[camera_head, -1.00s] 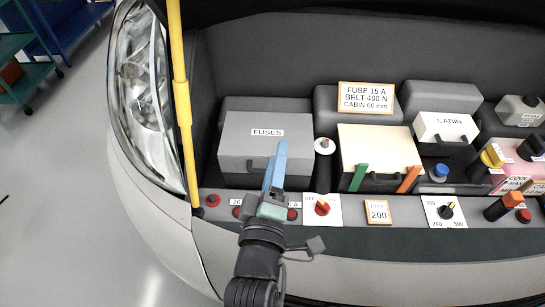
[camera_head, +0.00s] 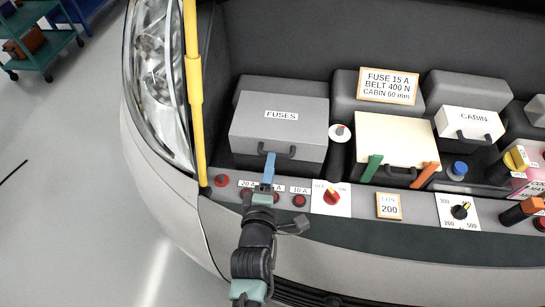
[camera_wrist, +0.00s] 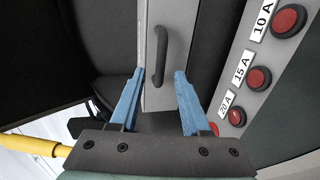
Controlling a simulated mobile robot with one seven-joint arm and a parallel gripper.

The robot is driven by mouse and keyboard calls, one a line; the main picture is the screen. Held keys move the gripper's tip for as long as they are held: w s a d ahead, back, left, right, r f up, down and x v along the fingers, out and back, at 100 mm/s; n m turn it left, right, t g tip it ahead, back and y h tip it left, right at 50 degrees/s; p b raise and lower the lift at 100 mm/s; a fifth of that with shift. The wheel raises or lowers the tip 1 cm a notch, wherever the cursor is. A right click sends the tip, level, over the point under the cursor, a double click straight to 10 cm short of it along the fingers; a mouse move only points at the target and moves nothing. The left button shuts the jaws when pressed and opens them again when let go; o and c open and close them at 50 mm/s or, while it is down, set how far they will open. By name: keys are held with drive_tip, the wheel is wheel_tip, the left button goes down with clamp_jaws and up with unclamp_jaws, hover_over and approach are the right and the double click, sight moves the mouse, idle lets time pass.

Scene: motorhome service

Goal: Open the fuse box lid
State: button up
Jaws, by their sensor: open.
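The fuse box (camera_head: 279,112) is a grey box marked FUSES at the left of the engine bay. Its lid looks shut. A dark bar handle (camera_head: 295,156) is on its front; it also shows in the wrist view (camera_wrist: 162,45). My gripper (camera_head: 269,156) is open, with blue fingers, at the left end of the handle. In the wrist view my gripper (camera_wrist: 160,74) has one fingertip on each side of the handle's near end. The fingers look apart from the handle; I cannot tell the exact depth.
Red buttons (camera_head: 300,201) labelled 10 A, 15 A and 20 A line the front ledge (camera_head: 355,203). A yellow pole (camera_head: 195,90) stands left of the box. A cream-lidded box (camera_head: 398,137) with green and orange clips is to the right. A rotary switch (camera_head: 332,197) sits on the ledge.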

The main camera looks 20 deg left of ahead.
sight(280, 131)
drive_tip(key=shift+b+x, duration=0.4)
drive_tip(key=shift+x, duration=1.4)
drive_tip(key=shift+c, duration=0.2)
clamp_jaws()
